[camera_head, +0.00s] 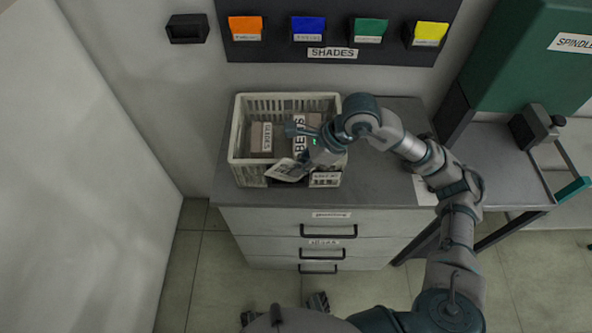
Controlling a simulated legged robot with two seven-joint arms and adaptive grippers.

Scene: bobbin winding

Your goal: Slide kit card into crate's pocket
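The kit card (287,170), pale with dark print, is tilted at the front rim of the cream slatted crate (240,171). My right gripper (307,163) reaches down and left over the crate's front and appears shut on the card's right edge. The fingertips are small and partly hidden. A labelled pocket (325,180) is on the crate's front, right of the card. The card is beside the pocket; whether they touch is unclear. My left gripper is not in view.
Boxes, one labelled BELTS (300,140), stand in the crate on the grey cabinet top (385,190). A SHADES board (335,54) with coloured bins hangs behind. A green spindle machine (525,60) stands at the right. The cabinet top's front right is mostly clear.

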